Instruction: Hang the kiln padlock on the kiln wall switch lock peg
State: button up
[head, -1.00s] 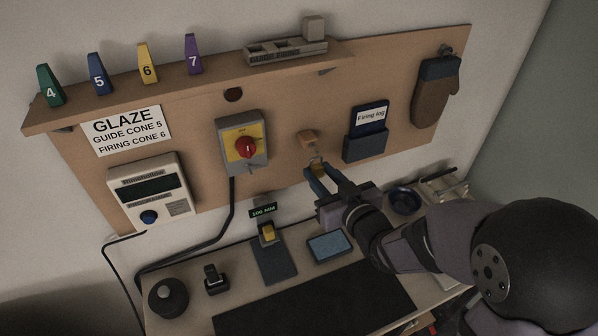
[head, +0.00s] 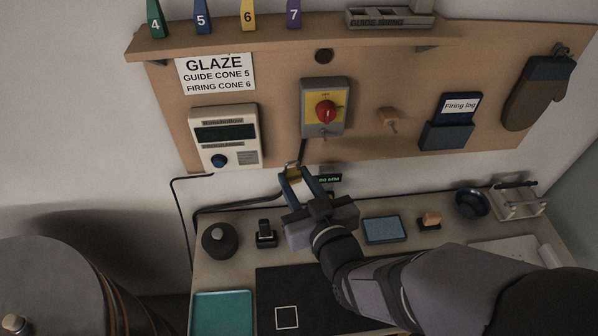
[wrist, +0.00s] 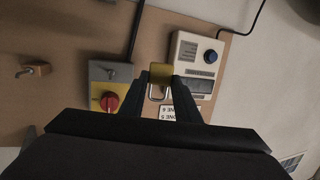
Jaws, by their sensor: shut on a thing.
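My gripper (head: 298,181) is shut on the kiln padlock (head: 293,174), a small yellow block with a thin metal shackle. In the wrist view the padlock (wrist: 161,74) sits between the fingertips, its shackle toward the board's upper side. The kiln wall switch (head: 341,110) is a grey box with a yellow plate and red knob. In the head view the gripper is below and left of it. In the wrist view the lock peg (wrist: 113,73) is a small stub on the switch's grey lower part. The padlock is apart from it.
A controller (head: 225,137) hangs left of the switch, and a wooden block with a metal hook (head: 388,118) to its right. A dark cable runs down from the switch, close to the padlock. The bench below holds a black mat (head: 345,300) and small items.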

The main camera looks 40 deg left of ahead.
jog(key=w+d+m+t+h, duration=0.2)
jog(key=w+d+m+t, duration=0.1)
jog(key=w+d, duration=0.2)
jog(key=shift+d+f, duration=0.15)
jog(key=shift+f, duration=0.15)
jog(key=shift+w, duration=0.15)
jog(key=shift+r+b+x, duration=0.15)
jog(key=shift+b+x, duration=0.05)
jog(key=shift+x, duration=0.7)
jog(key=shift+r+b+x, duration=0.15)
jog(key=shift+x, duration=0.8)
jog(key=shift+r+b+x, duration=0.2)
jog(key=shift+x, duration=0.7)
jog(key=shift+w+b, duration=0.15)
jog(key=shift+b, duration=0.15)
jog(key=shift+r+x, duration=0.1)
jog(key=shift+x, duration=0.55)
jog(key=shift+r+x, duration=0.15)
jog(key=shift+x, duration=0.5)
jog(key=shift+f+b, duration=0.45)
jog(key=shift+b, duration=0.35)
